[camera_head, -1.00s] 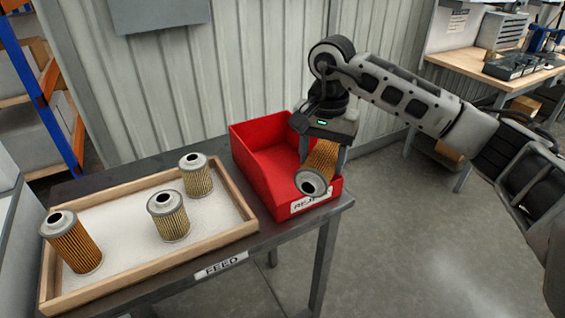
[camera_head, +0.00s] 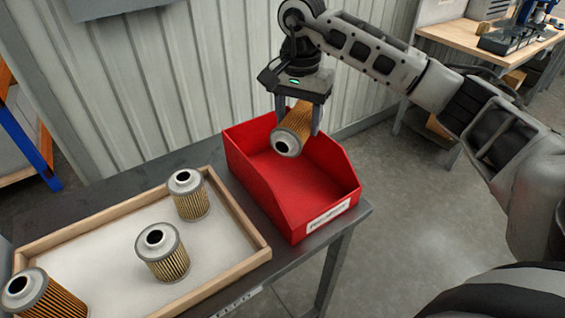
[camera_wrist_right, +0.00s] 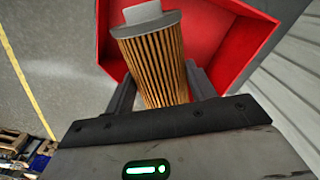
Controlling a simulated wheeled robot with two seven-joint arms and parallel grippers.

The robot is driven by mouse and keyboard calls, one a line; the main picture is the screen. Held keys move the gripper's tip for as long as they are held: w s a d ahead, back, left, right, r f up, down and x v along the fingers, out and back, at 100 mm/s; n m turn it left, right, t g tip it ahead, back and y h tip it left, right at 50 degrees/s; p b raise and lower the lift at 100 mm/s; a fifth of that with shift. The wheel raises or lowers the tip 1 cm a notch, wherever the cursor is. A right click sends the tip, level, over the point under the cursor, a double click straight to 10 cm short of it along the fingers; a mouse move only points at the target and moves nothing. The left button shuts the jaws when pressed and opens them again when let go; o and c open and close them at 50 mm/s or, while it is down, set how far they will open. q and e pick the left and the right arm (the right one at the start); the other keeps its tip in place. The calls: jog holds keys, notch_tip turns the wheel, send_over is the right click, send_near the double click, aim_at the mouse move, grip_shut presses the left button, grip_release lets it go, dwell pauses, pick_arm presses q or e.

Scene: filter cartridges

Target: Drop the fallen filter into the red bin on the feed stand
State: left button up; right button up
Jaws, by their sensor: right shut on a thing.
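The filter (camera_head: 294,129), a pleated tan cartridge with a grey end cap, is held sideways in my right gripper (camera_head: 299,125). The gripper is shut on it and hangs above the back part of the red bin (camera_head: 270,185). The bin stands on the right end of the dark feed stand (camera_head: 180,160) and its visible floor is empty. In the right wrist view the filter (camera_wrist_right: 155,60) sits between the two fingers, with the red bin (camera_wrist_right: 220,50) behind and below it. My left gripper is not in view.
A wooden-rimmed tray (camera_head: 240,225) left of the bin holds three upright filters, one of them a standing filter (camera_head: 162,252) near the middle. A corrugated wall (camera_head: 200,80) rises behind the stand. A workbench (camera_head: 470,40) is at the back right.

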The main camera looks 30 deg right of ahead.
notch_tip(320, 180, down, 4)
jog(key=shift+s+f, duration=0.1)
jog(key=shift+s, duration=0.05)
jog(key=shift+f+b, duration=0.3)
jog(key=shift+f, duration=0.1)
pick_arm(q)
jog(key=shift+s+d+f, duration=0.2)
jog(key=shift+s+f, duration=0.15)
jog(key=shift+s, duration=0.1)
pick_arm(e)
jog(key=o, duration=1.1)
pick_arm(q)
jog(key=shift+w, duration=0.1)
